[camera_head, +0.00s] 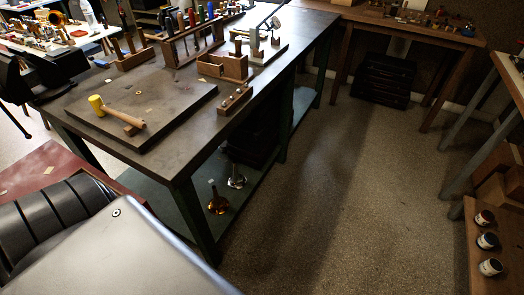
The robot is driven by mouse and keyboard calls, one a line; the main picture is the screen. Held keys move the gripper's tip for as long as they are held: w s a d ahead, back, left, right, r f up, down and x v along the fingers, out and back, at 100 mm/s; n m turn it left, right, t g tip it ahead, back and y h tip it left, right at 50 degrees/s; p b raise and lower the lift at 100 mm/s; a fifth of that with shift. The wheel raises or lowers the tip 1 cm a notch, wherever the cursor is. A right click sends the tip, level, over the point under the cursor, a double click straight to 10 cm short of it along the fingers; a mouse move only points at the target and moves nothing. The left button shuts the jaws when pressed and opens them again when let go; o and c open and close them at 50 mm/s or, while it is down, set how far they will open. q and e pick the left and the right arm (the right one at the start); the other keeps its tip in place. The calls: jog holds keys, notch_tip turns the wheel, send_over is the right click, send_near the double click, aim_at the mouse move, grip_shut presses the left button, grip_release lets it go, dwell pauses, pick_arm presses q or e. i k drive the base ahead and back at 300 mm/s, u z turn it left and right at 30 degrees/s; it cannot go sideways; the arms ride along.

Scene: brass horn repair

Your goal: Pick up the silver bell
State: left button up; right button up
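A small silver flared piece (236,182), which looks like the silver bell, stands on the green lower shelf (185,208) under the workbench. It stands with its wide end down, close to the bench's right side. The two appear apart. The bench top overhangs the shelf, and the area behind the bells is dark. Neither of my grippers is seen in the head view.
The dark workbench (175,153) carries a slab with a yellow-headed mallet (97,105), wooden tool racks and a small wooden box (222,68). Open floor (330,215) lies right of the bench. Several jars (488,241) sit on a low wooden shelf at the right.

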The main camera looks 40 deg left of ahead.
aim_at(236, 181)
jog(key=u, duration=0.2)
jog(key=i, duration=1.3)
jog(key=u, duration=0.6)
